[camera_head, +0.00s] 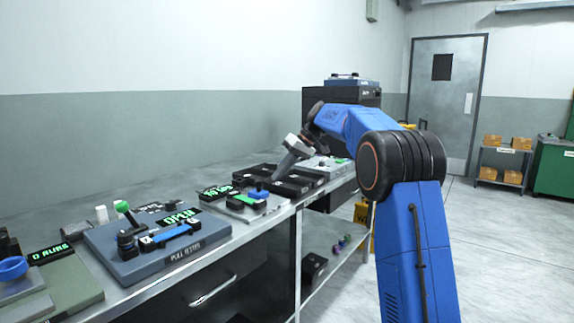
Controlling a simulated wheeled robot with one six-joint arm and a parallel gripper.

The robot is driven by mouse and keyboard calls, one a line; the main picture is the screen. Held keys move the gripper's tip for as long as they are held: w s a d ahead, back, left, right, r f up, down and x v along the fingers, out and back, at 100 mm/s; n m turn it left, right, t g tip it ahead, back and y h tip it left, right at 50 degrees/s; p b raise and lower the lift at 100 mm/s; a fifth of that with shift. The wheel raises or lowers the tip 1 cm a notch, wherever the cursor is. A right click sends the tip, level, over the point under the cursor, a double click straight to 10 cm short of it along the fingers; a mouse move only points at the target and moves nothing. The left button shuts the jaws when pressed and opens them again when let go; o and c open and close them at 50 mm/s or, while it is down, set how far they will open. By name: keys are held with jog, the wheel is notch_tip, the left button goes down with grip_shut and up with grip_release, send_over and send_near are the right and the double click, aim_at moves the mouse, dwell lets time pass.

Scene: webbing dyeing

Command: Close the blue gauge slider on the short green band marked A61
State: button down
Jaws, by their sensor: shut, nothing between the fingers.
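A grey gauge unit (233,209) sits near the front edge of the metal bench, with a small lit green display beside it. A blue slider (258,194) stands on the unit, and a short bright green band (251,204) lies at or just in front of it. I cannot read an A61 mark at this size, nor tell whether the slider touches the band. My gripper (276,178) is shut and empty. It points down and to the left, with its tip appearing just above and right of the blue slider.
A blue-grey panel (126,262) with an OPEN display and a blue bar stands to the left. Dark trays (287,187) and a pale unit (331,165) lie behind and right of the gauge. A dark box (342,98) stands at the far end.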

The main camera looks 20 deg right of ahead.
aim_at(270, 195)
jog(key=shift+s+a+r, duration=0.1)
jog(key=shift+s+a, duration=0.15)
jog(key=shift+a, duration=0.35)
jog(key=shift+s+a, duration=0.25)
jog(key=shift+a, duration=0.35)
jog(key=shift+s+a, duration=0.25)
jog(key=shift+a, duration=0.45)
